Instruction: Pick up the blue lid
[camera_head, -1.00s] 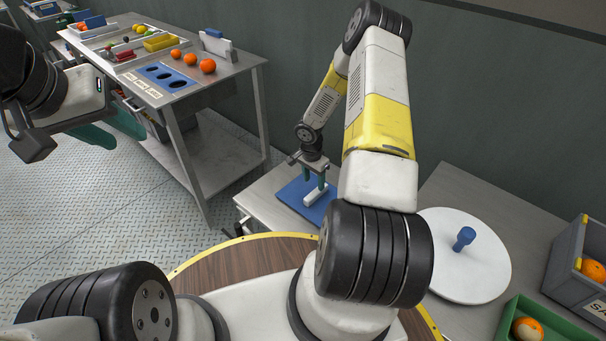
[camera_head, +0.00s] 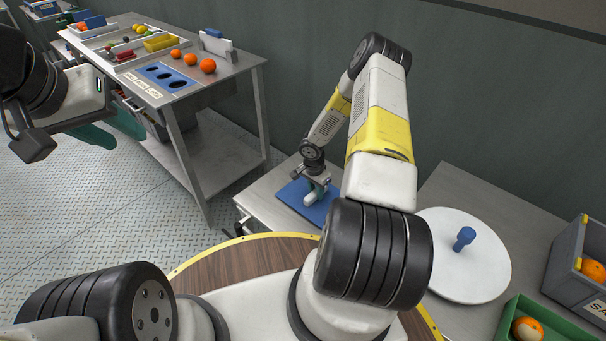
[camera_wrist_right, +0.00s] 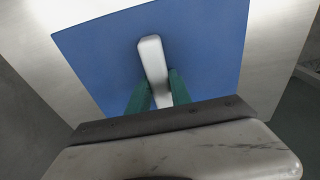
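The blue lid (camera_head: 293,192) is a flat blue square plate with a white bar handle (camera_head: 313,194), lying on a small metal table. In the right wrist view the plate (camera_wrist_right: 215,55) fills much of the picture, with its handle (camera_wrist_right: 152,55) upright in the middle. My right gripper (camera_wrist_right: 160,85) has its green fingers on both sides of the handle; no clear gap shows, but whether they press on it cannot be told. It also shows in the head view (camera_head: 316,188), its fingers mostly hidden. My left gripper (camera_head: 112,128) is open and empty at the far left.
A metal table (camera_head: 240,85) at the back left holds oranges, trays and a blue plate with holes.

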